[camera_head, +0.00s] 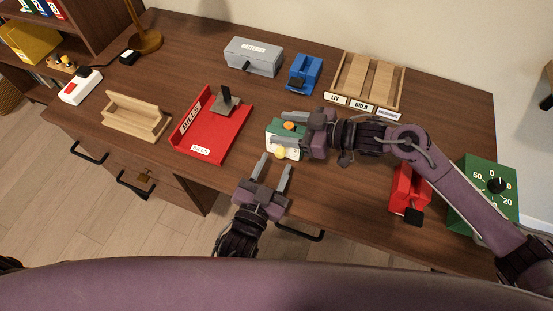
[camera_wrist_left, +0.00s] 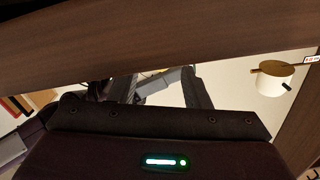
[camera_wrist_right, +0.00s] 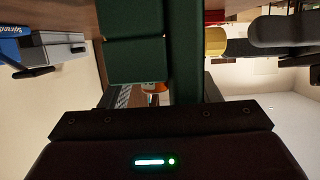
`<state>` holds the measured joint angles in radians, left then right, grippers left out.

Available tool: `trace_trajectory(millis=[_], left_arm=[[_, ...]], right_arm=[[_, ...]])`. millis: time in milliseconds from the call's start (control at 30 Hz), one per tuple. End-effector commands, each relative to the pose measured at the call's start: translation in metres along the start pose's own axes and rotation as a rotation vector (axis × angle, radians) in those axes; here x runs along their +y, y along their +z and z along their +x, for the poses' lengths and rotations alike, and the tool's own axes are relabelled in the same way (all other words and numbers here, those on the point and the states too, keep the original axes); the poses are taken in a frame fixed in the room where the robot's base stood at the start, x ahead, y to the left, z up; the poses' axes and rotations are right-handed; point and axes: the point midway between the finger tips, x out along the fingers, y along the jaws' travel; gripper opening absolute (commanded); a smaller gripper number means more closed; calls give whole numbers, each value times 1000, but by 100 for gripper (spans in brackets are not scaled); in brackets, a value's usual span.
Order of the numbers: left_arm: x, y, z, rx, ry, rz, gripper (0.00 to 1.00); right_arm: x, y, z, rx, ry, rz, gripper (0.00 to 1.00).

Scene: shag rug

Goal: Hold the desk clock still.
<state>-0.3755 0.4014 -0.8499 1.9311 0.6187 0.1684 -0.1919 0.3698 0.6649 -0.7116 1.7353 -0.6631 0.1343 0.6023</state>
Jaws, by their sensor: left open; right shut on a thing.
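The desk clock (camera_head: 273,129) looks like a small green-and-white block with an orange part on top and a yellow knob low on its front. It stands near the desk's front edge, and its green body (camera_wrist_right: 135,60) fills the upper middle of the right wrist view. My right gripper (camera_head: 300,134) is shut on it from the right and hides part of it. My left gripper (camera_head: 275,171) is open and empty, just in front of the clock and below it in the head view. Its fingers point toward the clock, apart from its main body.
A red tray (camera_head: 236,133) lies left of the clock, with a wooden holder (camera_head: 135,118) beyond it. Behind stand a grey box (camera_head: 253,57), a blue device (camera_head: 304,73) and a wooden sorter (camera_head: 371,78). A red device (camera_head: 408,190) and a green dial box (camera_head: 483,187) are right.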

Motion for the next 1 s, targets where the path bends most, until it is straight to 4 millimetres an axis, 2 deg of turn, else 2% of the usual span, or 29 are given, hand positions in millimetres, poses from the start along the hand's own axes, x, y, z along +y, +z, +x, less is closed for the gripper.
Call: trace_trajectory(millis=[33, 200, 400, 600, 967, 1000], left_arm=[[1, 2, -13, -5, 4, 0, 43], [1, 1, -50, -5, 4, -2, 43], [1, 1, -83, -3, 3, -1, 43], [0, 0, -96, 0, 2, 0, 43], [0, 0, -96, 0, 1, -1, 43], [0, 0, -96, 0, 1, -1, 43]], right_arm=[[0, 0, 0, -1, 1, 0, 29], [0, 0, 0, -1, 1, 0, 29], [0, 0, 0, -1, 0, 1, 29], [0, 0, 0, -1, 0, 1, 29], [0, 0, 0, -1, 0, 1, 29], [0, 0, 0, -1, 0, 1, 61]])
